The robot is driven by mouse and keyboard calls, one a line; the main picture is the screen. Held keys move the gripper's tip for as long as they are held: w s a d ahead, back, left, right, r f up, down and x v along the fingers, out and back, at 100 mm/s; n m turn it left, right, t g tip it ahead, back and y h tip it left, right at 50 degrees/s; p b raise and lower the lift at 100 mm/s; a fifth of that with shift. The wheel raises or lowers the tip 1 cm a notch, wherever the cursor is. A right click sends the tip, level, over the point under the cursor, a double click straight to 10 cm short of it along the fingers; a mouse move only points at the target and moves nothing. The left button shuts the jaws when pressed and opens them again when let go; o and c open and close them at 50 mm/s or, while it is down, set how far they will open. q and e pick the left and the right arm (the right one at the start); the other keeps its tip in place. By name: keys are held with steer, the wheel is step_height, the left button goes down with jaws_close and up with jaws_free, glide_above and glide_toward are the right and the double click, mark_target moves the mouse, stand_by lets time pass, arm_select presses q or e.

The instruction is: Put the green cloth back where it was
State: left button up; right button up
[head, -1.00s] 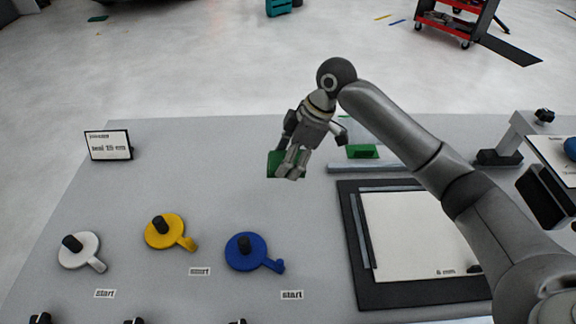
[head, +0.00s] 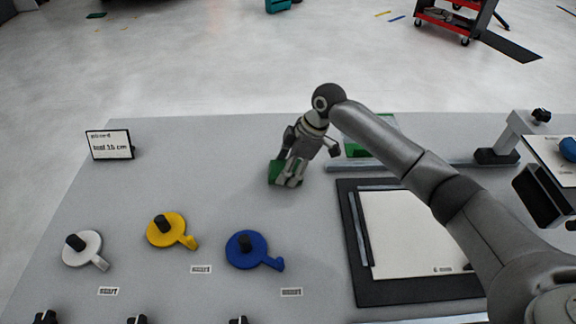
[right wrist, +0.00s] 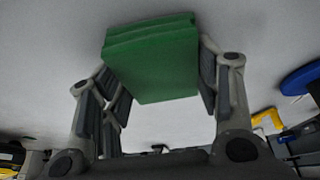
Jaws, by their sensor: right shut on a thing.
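The green cloth (head: 277,173) is a folded, block-like stack in my right gripper (head: 288,178), over the grey table's back middle. In the right wrist view the cloth (right wrist: 152,62) sits between the two fingers of the right gripper (right wrist: 160,95), which is shut on it. I cannot tell whether its underside touches the table. A green patch (head: 355,150) shows behind my right forearm, right of the gripper; the arm hides much of it. My left gripper is not in view.
White (head: 82,250), yellow (head: 166,230) and blue (head: 246,250) discs with handles lie at front left. A sign (head: 109,145) stands at back left. A dark-framed board with a white sheet (head: 415,235) lies right. The table between sign and gripper is clear.

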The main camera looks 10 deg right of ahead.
steer(key=o, duration=0.9)
steer(key=shift+f, duration=0.1)
steer(key=w+b+v, duration=0.1)
steer(key=v, duration=1.1)
steer(key=shift+s+r+b, duration=0.2)
steer(key=shift+s+b, duration=0.1)
steer(key=shift+s, duration=0.15)
